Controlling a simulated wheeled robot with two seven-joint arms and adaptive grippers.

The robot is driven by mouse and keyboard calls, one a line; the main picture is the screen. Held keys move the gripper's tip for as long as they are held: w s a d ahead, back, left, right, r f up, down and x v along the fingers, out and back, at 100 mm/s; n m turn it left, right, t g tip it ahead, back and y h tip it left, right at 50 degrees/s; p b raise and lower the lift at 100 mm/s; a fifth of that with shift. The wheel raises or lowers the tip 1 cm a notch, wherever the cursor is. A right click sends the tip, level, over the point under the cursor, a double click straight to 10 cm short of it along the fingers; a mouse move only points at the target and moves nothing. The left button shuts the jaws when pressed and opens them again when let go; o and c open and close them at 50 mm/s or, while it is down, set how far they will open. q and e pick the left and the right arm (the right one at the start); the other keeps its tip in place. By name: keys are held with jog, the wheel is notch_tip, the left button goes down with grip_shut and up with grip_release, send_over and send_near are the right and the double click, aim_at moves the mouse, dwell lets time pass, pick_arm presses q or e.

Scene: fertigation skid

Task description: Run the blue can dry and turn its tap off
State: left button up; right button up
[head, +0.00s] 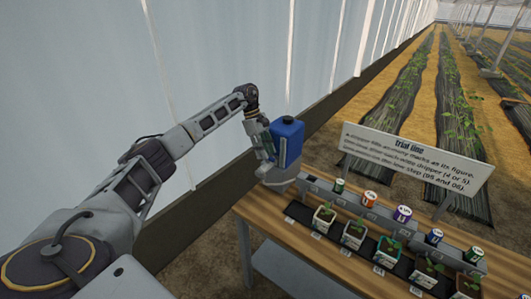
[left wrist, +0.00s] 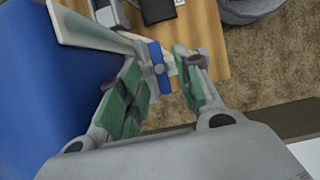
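The blue can (head: 287,138) stands upright at the far left end of the bench, above a grey base (head: 283,176). Its blue side fills the left of the left wrist view (left wrist: 35,95). A small blue tap handle (left wrist: 155,53) shows there on a pale fitting. My left gripper (head: 266,148) is beside the can's left side. Its green-padded fingers (left wrist: 162,76) are apart, with the tap handle between or just beyond their tips; I cannot tell whether they touch it. The can's contents and any flow are hidden. My right gripper is out of view.
The wooden bench (head: 285,245) carries a grey rail with several coloured-label cans (head: 371,198) and a row of potted seedlings (head: 353,233). A white "trial line" sign (head: 415,158) stands behind. The greenhouse wall (head: 215,60) is close behind my left arm.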

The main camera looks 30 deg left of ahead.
pick_arm(q)
jog(key=v, duration=1.1)
jog(key=shift+s, duration=0.15)
dwell(0.6)
